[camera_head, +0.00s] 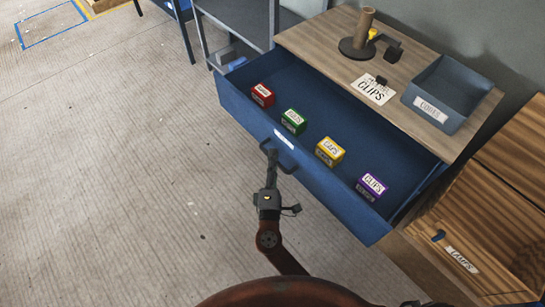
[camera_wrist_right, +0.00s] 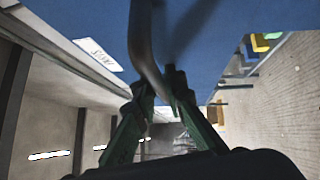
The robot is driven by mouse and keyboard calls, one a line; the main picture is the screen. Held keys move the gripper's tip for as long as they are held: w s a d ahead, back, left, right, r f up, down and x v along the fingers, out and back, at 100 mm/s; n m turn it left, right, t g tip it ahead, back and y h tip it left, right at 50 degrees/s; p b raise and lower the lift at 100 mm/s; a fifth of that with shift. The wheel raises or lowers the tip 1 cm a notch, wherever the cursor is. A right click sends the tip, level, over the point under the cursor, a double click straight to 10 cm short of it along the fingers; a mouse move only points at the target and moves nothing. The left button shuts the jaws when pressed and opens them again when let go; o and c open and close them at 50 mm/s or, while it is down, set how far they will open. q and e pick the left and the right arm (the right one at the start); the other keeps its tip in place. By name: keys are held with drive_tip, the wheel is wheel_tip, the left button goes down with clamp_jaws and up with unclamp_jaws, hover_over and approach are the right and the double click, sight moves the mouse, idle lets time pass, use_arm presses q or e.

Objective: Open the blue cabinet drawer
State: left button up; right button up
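The blue drawer (camera_head: 325,192) stands pulled well out from under the wooden cabinet top (camera_head: 315,42) in the head view. Its inside is visible, with red, green, yellow and purple labelled boxes along the front. The dark handle (camera_head: 287,163) is on the drawer front below a white label. My right gripper (camera_head: 272,156) is at the left part of the handle. In the right wrist view, the gripper's fingers (camera_wrist_right: 159,88) close around the handle bar (camera_wrist_right: 141,38), against the blue drawer front (camera_wrist_right: 215,30). My left gripper is not in view.
A dark stand (camera_head: 357,48), a "CLIPS" sign (camera_head: 375,89) and a blue bin (camera_head: 448,92) are on the cabinet top. A wooden drawer unit (camera_head: 480,220) stands at right and a grey shelf (camera_head: 232,30) behind. The floor (camera_head: 110,170) at left is clear.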

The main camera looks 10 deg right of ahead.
drive_tip(key=shift+o, duration=0.8)
drive_tip(key=shift+f, duration=0.1)
drive_tip(key=o, duration=0.3)
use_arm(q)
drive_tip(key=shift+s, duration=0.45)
use_arm(e)
drive_tip(key=v, duration=1.2)
